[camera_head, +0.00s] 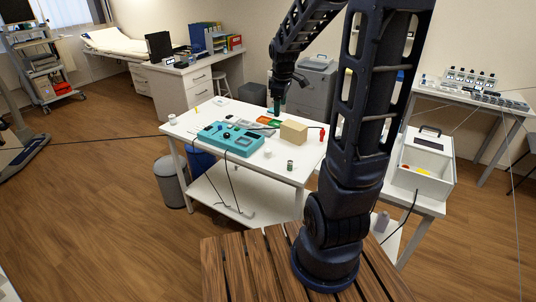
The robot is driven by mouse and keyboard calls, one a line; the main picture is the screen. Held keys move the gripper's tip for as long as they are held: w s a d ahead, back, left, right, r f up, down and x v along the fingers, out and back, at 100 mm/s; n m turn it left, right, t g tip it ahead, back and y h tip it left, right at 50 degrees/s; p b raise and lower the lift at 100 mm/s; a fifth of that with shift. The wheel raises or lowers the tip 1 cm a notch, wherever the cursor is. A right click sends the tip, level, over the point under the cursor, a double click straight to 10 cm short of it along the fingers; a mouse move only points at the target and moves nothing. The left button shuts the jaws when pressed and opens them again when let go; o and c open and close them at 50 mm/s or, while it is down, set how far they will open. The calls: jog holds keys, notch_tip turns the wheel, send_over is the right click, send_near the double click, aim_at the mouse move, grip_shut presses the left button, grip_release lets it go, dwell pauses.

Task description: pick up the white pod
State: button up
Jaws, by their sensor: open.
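A white table (283,171) stands in front of me. A small white cylinder (172,120) stands at its left corner, and a small white rounded piece (268,153) lies near its front edge, right of the teal device. I cannot tell which of them is the white pod. My gripper (276,110) points down above the back part of the table, behind the teal device and apart from both white pieces. It is small and dark here, with no held object visible.
A teal device (231,138) fills the table's middle. A tan box (293,132), a red item (322,134), a dark green can (290,165) and an orange tray (268,121) are nearby. My arm hides part of the right side. An open white case (426,160) stands at right.

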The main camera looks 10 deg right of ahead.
jog(key=w+f+n+g, duration=0.1)
jog(key=w+f+n, duration=0.4)
jog(key=w+f, duration=0.35)
jog(key=n+g, duration=0.1)
jog(key=n, duration=0.3)
send_near(268, 149)
jog(key=shift+d+f, duration=0.1)
jog(key=shift+f, duration=5.05)
jog(key=c, duration=1.1)
jog(key=shift+o, duration=0.2)
jog(key=shift+r, duration=0.1)
